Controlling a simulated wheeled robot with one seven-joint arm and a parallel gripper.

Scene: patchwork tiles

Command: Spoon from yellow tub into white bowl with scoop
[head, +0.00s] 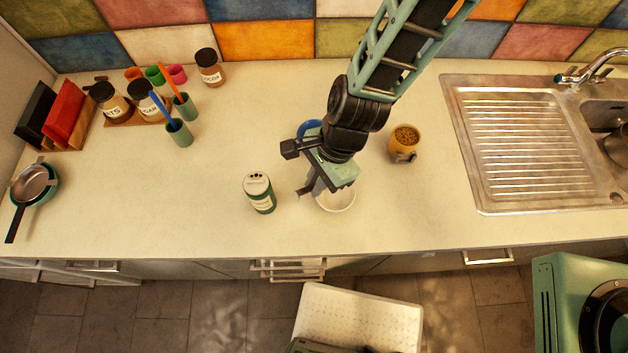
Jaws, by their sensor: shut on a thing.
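The yellow tub (404,152) stands upright on the counter to the right of my arm, with brown grainy contents in its open top. The white bowl (341,204) sits on the counter nearer the front, partly covered by my gripper (314,187). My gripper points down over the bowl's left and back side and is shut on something. I cannot make out the scoop; my gripper and wrist hide whatever is held. The bowl's inside is mostly hidden, and the part I see looks pale.
A green and white shaker can (260,196) stands just left of the bowl. A blue round thing (307,127) is partly hidden behind my wrist. Jars, cups and a pan (34,184) are at the left. The sink's drainboard (520,140) is at the right. The front counter is clear.

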